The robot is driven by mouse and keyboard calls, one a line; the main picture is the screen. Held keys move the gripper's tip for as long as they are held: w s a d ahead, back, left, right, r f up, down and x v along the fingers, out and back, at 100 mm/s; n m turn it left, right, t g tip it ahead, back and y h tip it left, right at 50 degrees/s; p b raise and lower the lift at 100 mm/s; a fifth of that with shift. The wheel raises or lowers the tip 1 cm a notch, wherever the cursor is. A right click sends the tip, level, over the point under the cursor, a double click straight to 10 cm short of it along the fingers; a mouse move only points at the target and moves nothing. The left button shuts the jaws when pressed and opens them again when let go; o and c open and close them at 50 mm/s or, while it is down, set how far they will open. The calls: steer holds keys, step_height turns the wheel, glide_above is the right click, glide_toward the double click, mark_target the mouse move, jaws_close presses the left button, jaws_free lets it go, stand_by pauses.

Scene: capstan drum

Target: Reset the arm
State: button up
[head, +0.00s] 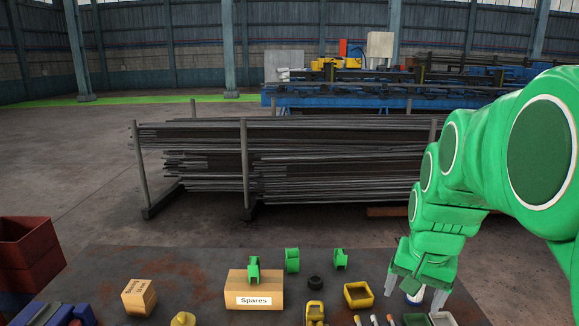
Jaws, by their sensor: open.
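My gripper (415,294) is at the lower right, at the end of my green arm, pointing down over the dark table (215,262). Its two pale fingers are spread apart. A small white and blue round object (414,299) shows between and behind the fingers. I cannot tell whether the fingers touch it. The arm hides part of the table's right side.
A box marked Spares (254,293) has a green part (254,270) on it. Near it are green brackets (292,260), a black ring (315,283), a yellow tray (358,295) and a smaller carton (139,297). Red bins (30,252) stand left. A steel-bar rack (290,160) stands behind.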

steer(key=s+a+f+n+g, duration=0.1)
steer(key=s+a+f+n, duration=0.1)
steer(key=s, duration=0.8)
steer(key=s+a+f+n+g, duration=0.2)
steer(key=s+a+f+n, duration=0.1)
steer(key=s, duration=0.7)
steer(key=a+f, duration=0.1)
steer(key=a, duration=0.1)
steer(key=shift+a+n+g, duration=0.3)
steer(key=shift+a, duration=0.1)
steer(key=shift+s+f, duration=0.1)
